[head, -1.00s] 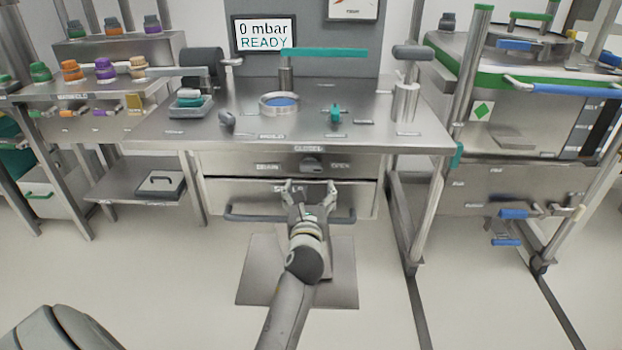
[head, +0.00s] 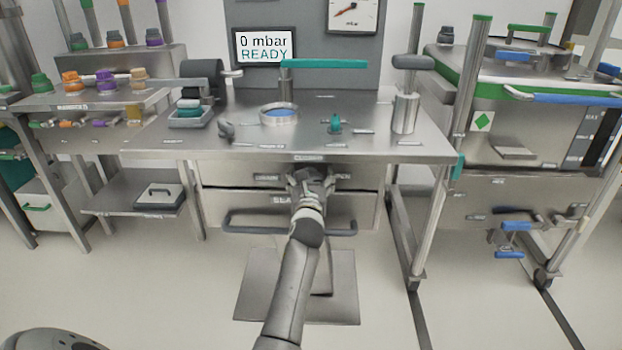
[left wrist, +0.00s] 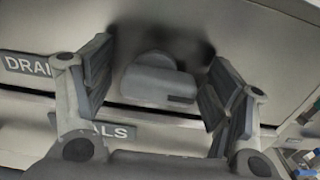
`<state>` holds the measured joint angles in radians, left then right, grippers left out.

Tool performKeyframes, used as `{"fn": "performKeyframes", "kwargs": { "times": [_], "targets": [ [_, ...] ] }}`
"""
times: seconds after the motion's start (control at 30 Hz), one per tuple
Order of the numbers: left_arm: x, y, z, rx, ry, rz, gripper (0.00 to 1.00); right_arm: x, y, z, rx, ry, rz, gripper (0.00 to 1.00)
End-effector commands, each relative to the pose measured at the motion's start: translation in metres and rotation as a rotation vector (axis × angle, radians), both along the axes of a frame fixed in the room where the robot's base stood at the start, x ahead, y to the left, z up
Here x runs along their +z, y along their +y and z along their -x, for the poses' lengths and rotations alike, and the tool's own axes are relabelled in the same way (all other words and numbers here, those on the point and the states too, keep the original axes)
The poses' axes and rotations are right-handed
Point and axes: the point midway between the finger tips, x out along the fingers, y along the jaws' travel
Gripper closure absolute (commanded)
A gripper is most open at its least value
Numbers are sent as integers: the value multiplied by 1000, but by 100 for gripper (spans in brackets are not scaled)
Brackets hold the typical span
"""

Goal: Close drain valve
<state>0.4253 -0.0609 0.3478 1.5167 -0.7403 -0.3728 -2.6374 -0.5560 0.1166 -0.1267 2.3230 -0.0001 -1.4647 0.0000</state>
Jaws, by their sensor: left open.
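The drain valve is a grey knob (left wrist: 158,82) with a raised bar grip, on the panel under the bench top. It shows between the fingers in the left wrist view, its bar lying roughly crosswise with a small dark mark towards its right end. My left gripper (head: 311,174) is open in front of the panel, and it hides the knob in the head view. In the left wrist view the open gripper (left wrist: 158,90) has one finger on each side of the knob, with gaps visible. Contact cannot be told. My right gripper is not in view.
The steel bench (head: 375,140) overhangs the panel, its front edge just above my gripper. A drawer with a dark bar handle (head: 245,228) lies below. A screen (head: 264,50) reads 0 mbar READY. Floor in front is clear beside a metal plate (head: 340,290).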

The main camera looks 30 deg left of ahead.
Motion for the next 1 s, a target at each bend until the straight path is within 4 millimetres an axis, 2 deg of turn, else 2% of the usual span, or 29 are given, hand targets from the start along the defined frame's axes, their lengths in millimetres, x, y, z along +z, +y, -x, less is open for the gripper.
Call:
{"fn": "performKeyframes", "kwargs": {
  "times": [0.2,0.57,0.87,1.0],
  "targets": [
    [0,0,0,0,0,0,23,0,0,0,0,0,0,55],
    [0,0,0,0,0,0,69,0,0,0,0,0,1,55],
    [1,0,0,0,-19,32,69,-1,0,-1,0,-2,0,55],
    [2,0,0,0,-55,91,69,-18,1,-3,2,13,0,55]
  ]
}}
